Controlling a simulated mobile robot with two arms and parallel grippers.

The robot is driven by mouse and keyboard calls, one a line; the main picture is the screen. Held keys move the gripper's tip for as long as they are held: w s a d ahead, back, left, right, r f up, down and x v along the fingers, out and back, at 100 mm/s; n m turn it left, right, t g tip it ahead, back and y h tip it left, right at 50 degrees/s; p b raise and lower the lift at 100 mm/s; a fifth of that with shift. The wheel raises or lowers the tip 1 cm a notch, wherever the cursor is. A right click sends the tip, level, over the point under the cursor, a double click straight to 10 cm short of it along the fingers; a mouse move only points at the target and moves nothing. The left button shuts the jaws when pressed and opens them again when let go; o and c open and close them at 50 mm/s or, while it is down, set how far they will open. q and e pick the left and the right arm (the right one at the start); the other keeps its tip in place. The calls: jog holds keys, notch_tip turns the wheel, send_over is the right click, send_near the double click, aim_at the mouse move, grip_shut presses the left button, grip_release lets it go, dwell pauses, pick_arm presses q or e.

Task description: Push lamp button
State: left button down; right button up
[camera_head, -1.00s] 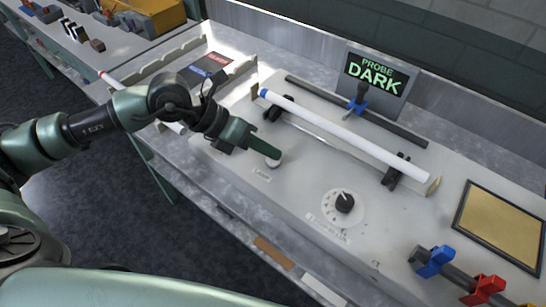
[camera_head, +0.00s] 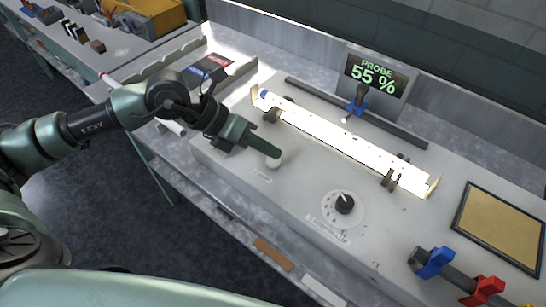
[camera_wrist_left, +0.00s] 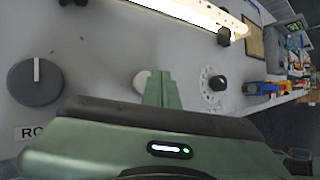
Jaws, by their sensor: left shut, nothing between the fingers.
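The lamp button is a small pale round button (camera_head: 273,163) on the front of the light bench panel, above a small label. It also shows in the wrist view (camera_wrist_left: 141,82), partly behind the fingers. My left gripper (camera_head: 275,152) is shut and empty, its fingertips right at the button; I cannot tell whether they touch it. The shut fingers (camera_wrist_left: 163,88) point at the panel in the wrist view. The lamp tube (camera_head: 345,140) glows bright white in its holders. The probe display (camera_head: 376,76) reads "PROBE 55 %". My right gripper is not in view.
A black dial (camera_head: 344,202) sits right of the button. A large grey knob (camera_wrist_left: 36,82) shows left in the wrist view. A blue probe clamp (camera_head: 358,104) rides a dark rail. A framed tan panel (camera_head: 500,228) and coloured clamps (camera_head: 436,262) are at the right.

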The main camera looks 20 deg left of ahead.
aim_at(268, 161)
pick_arm(q)
notch_tip(268, 161, up, 6)
jog(key=p, duration=0.3)
dwell(0.5)
dwell(1.2)
jog(key=shift+a, duration=0.1)
